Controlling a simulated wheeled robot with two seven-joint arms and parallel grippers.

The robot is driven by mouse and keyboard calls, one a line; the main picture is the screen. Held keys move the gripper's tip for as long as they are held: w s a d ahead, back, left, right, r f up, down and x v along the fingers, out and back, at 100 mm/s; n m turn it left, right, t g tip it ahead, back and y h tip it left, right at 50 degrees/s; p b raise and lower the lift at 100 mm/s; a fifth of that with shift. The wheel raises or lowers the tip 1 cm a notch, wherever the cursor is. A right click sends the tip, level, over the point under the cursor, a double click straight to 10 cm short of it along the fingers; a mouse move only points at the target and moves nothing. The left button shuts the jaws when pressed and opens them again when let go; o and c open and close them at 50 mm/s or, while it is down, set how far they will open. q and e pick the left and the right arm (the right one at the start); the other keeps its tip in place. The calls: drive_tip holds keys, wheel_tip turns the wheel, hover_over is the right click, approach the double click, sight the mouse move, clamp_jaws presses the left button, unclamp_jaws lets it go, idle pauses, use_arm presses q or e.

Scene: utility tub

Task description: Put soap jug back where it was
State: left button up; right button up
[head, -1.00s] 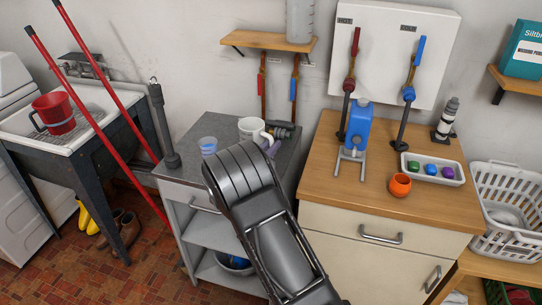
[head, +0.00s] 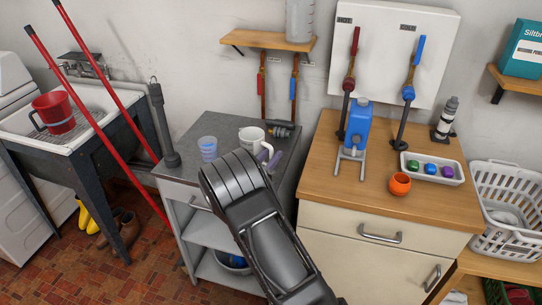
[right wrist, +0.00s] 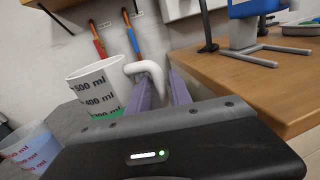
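A white measuring jug (head: 249,138), which I take for the soap jug, stands upright on the grey cart top. In the right wrist view the jug (right wrist: 97,88) shows ml marks and a green band low on its side. Its white handle points toward my right gripper (head: 269,159). The purple fingers, also in the right wrist view (right wrist: 160,92), are apart, one on each side of the handle. My wrist hides the lower part of the jug. My left gripper is not in view.
The wooden cabinet (head: 330,190) rises at the right, bearing a blue container (head: 357,126) on a stand. A wall shelf (head: 268,41) hangs above.

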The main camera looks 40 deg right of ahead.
drive_tip(key=shift+o, duration=0.7)
drive_tip(key=shift+r, duration=0.15)
drive_tip(key=shift+a, duration=0.25)
drive_tip(key=b+v, duration=0.1)
drive_tip(key=v, duration=1)
drive_tip(key=shift+s+a, duration=0.2)
drive_tip(key=shift+s, duration=0.05)
